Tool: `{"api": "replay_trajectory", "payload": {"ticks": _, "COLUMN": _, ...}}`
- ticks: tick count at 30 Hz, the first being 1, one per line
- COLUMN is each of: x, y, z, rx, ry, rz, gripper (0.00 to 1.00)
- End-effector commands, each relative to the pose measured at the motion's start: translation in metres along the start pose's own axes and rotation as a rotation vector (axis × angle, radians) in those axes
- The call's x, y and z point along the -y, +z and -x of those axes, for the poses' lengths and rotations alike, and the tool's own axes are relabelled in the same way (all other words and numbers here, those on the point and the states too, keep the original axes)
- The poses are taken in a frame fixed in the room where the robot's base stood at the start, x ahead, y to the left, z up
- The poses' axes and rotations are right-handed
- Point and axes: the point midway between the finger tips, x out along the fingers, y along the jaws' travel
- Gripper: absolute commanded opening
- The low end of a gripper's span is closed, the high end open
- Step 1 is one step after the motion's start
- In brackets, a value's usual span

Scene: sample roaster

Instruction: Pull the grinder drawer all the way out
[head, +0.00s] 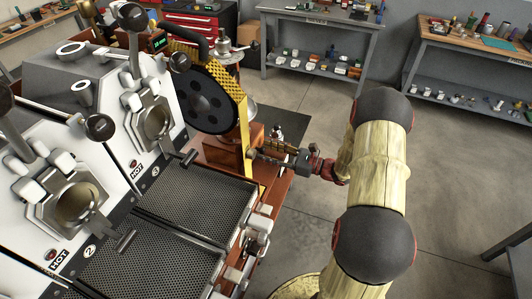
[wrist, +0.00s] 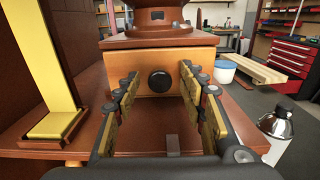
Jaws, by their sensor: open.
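The grinder (head: 222,151) stands on a red-brown bench, its wooden base partly hidden behind a yellow upright in the head view. In the wrist view, the grinder's drawer (wrist: 126,72) shows a light wooden front with a round black knob (wrist: 159,81) at its middle. The front sits under the grinder body and I see no clear gap around it. My gripper (head: 258,153) is open and empty in front of the drawer. In the wrist view its fingers (wrist: 160,88) stand apart on either side of the knob, apart from it.
A yellow post (wrist: 48,60) rises at the left of my gripper. A metal bottle (wrist: 276,130) and a white-and-blue tub (wrist: 225,71) are at the right. The roaster's perforated trays (head: 205,195) lie left of my arm. Open floor (head: 310,100) lies beyond the bench.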

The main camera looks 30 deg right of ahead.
Motion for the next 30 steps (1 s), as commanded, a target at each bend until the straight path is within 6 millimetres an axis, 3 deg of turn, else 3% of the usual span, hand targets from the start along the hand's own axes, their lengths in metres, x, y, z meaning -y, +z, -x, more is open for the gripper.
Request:
{"api": "replay_trajectory", "payload": {"ticks": 11, "x": 0.0000, "y": 0.0005, "z": -0.0067, "rx": 0.000, "ry": 0.000, "rz": 0.000, "gripper": 0.42}}
{"api": "replay_trajectory", "payload": {"ticks": 30, "x": 0.0001, "y": 0.0004, "z": -0.0064, "rx": 0.000, "ry": 0.000, "rz": 0.000, "gripper": 0.05}}
